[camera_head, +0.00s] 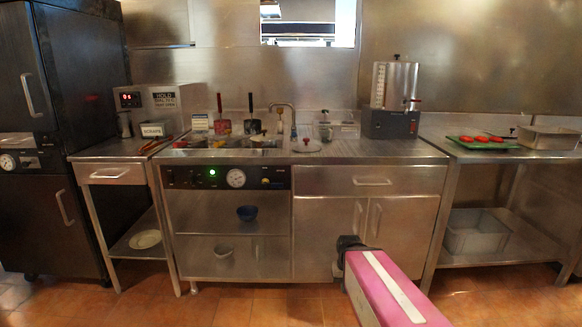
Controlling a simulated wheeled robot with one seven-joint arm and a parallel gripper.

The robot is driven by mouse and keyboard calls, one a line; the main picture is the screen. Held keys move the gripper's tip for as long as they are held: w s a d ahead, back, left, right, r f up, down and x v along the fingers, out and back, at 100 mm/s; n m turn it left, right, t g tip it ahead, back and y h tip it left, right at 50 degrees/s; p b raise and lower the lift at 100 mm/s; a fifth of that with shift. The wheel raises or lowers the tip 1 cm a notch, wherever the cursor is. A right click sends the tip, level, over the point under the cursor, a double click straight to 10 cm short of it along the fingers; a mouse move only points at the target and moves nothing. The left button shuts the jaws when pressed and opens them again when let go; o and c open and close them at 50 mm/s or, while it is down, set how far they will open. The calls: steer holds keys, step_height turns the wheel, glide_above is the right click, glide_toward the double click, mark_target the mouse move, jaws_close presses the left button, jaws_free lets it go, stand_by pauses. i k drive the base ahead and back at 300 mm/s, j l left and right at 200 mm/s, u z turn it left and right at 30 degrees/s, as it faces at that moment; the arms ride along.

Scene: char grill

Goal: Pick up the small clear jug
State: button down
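A small clear container (323,131), which looks like the small clear jug, stands on the steel counter (420,150) just right of the tap. It is small in the picture, so its handle and contents are hard to make out. My gripper (346,246) is the dark end of my pink arm, low in front of the cupboard doors. It is well below the counter top and apart from the container. Its fingers are too dark and small to tell open from shut.
A tap (284,118) stands left of the container. A steel machine with a dark base (390,124) stands on its right. A green tray with red items (484,143) lies on the right table. The floor ahead is clear.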

mark_target(326, 132)
steer(key=i+j, duration=0.1)
steer(key=j, duration=0.3)
steer(key=i+j+u, duration=0.1)
steer(key=j, duration=0.3)
steer(key=i+j, duration=0.15)
steer(key=j, duration=0.2)
steer(key=i+j+u, duration=0.1)
steer(key=j, duration=0.3)
